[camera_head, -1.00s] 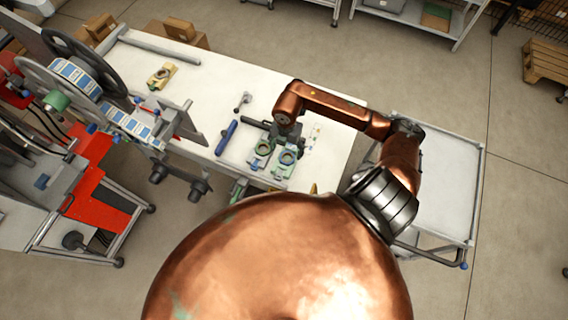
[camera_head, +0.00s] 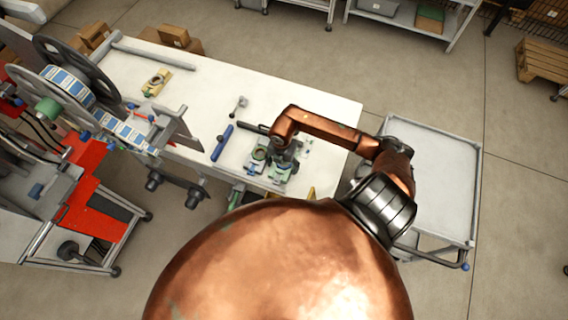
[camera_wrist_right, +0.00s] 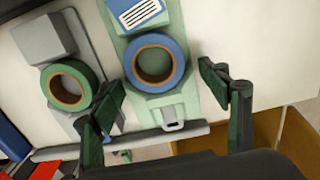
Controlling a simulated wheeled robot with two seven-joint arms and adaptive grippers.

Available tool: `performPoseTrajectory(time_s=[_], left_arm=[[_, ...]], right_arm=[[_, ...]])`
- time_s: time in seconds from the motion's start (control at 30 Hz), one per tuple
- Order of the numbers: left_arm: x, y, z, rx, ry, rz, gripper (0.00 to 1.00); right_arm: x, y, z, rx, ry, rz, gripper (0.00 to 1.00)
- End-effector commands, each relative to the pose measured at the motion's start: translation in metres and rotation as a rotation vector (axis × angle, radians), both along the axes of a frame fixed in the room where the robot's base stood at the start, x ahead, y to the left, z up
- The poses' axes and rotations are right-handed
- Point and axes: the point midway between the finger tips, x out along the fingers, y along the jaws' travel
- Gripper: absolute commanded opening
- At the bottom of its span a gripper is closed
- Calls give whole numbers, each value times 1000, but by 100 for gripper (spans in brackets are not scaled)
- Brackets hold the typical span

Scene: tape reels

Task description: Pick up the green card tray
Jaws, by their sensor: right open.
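The green card tray (camera_wrist_right: 190,92) lies flat on the table in the right wrist view. It holds a blue tape roll (camera_wrist_right: 133,66) and a blue-and-white card (camera_wrist_right: 138,12), and has a grey clip at its near end. My right gripper (camera_wrist_right: 160,80) is open, with one finger on each side of the tray's near part; I cannot tell whether they touch it. In the head view my right gripper (camera_head: 284,160) is over the tray (camera_head: 281,177) and partly hides it. My left gripper is not in view.
A grey tray (camera_wrist_right: 38,58) with a green tape roll (camera_wrist_right: 92,72) lies close on the left. A blue bar (camera_head: 222,143) and a yellowish tray (camera_head: 157,82) lie on the white table (camera_head: 215,88). A reel machine stands at the left, a cart (camera_head: 440,165) at the right.

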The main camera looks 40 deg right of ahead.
Motion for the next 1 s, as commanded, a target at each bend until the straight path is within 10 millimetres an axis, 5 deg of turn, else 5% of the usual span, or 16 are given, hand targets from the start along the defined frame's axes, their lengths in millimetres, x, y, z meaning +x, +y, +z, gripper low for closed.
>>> performPoseTrajectory(time_s=[0.13, 0.7, 1.0], left_arm=[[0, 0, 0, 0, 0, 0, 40], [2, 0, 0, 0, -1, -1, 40], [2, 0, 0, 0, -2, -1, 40]], right_arm=[[0, 0, 0, 0, 0, 0, 68], [0, 0, 1, 0, 0, 0, 29], [1, -1, 5, 0, -1, 0, 28]])
